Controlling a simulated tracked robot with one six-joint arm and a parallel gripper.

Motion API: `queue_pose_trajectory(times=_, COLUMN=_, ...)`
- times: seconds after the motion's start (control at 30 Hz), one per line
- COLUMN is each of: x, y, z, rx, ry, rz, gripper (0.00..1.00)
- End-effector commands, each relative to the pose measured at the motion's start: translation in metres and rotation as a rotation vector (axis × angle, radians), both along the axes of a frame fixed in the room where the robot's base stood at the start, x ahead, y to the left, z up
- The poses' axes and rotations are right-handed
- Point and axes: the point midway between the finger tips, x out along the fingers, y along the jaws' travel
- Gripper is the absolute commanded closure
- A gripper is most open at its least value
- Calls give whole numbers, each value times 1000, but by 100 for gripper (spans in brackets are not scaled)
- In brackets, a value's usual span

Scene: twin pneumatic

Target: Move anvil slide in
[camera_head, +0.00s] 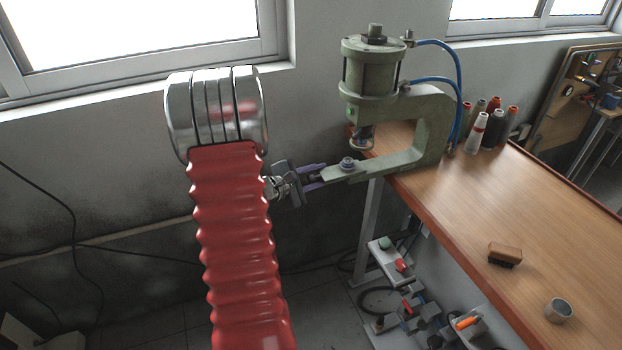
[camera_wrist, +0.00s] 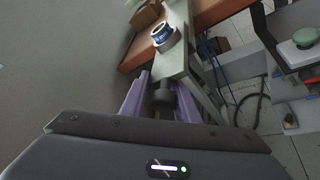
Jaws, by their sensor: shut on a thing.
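The green pneumatic press (camera_head: 428,112) stands at the left end of the wooden bench. Its anvil slide (camera_head: 347,164), with a round metal piece on top, sits on the lower arm, left of and below the press ram (camera_head: 362,138). My gripper (camera_head: 318,177) reaches in from the left at the slide's outer end. In the wrist view my gripper's purple fingers (camera_wrist: 160,98) are shut on a dark knob (camera_wrist: 163,97) at the end of the green arm. The round anvil (camera_wrist: 162,34) shows beyond it. The knob is mostly hidden in the head view.
Several thread cones (camera_head: 484,125) stand behind the press on the bench. A brush (camera_head: 505,254) and a grey ring (camera_head: 558,309) lie on the bench (camera_head: 450,200). Blue air hoses (camera_head: 459,85) loop beside the press. Pedals and valves (camera_head: 400,262) are below the bench.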

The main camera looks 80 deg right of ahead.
Motion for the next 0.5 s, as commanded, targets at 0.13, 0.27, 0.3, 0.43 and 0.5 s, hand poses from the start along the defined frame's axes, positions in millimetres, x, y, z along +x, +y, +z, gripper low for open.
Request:
queue_pose_trajectory(times=0.13, x=-5, y=7, z=-11, rx=25, ry=-2, rz=-11, gripper=100)
queue_pose_trajectory(times=0.27, x=-5, y=7, z=-11, rx=25, ry=-2, rz=-11, gripper=72)
queue_pose_trajectory(times=0.3, x=-5, y=7, z=-11, rx=25, ry=-1, rz=-10, gripper=69)
queue_pose_trajectory(times=0.43, x=-4, y=6, z=-10, rx=23, ry=-2, rz=-9, gripper=60)
queue_pose_trajectory(times=0.5, x=-4, y=6, z=-9, rx=21, ry=-1, rz=-8, gripper=60)
